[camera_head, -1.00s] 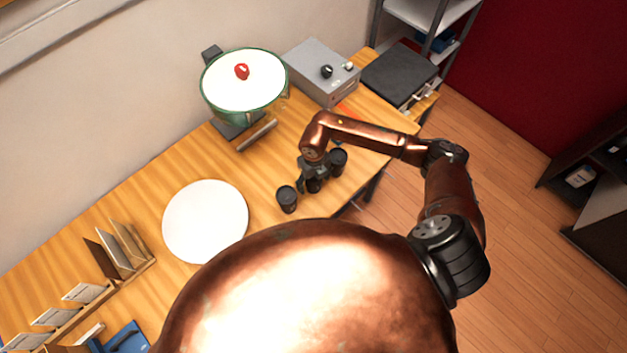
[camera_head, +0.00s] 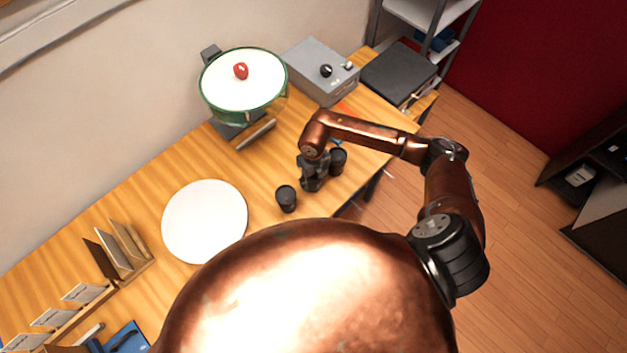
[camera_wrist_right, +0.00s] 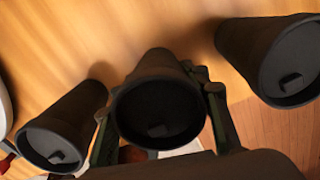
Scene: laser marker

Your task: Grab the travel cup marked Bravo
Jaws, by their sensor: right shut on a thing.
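Several dark travel cups stand in a row on the wooden table. One cup (camera_head: 286,198) is at the left of the row and another cup (camera_head: 338,160) at the right. My right gripper (camera_head: 313,180) is at the middle cup, between these two. In the right wrist view the middle cup (camera_wrist_right: 160,105) sits between the two fingers of my right gripper (camera_wrist_right: 162,112), which are shut on it. The left cup (camera_wrist_right: 62,125) and right cup (camera_wrist_right: 272,58) stand apart on either side. No Bravo marking is readable on any cup. My left gripper is not in view.
A white round plate (camera_head: 205,222) lies left of the cups. A green-rimmed machine with a white top (camera_head: 243,88) and a grey box (camera_head: 320,72) stand at the back. Upright card holders (camera_head: 120,245) are at the lower left. The table's edge is close to the right cup.

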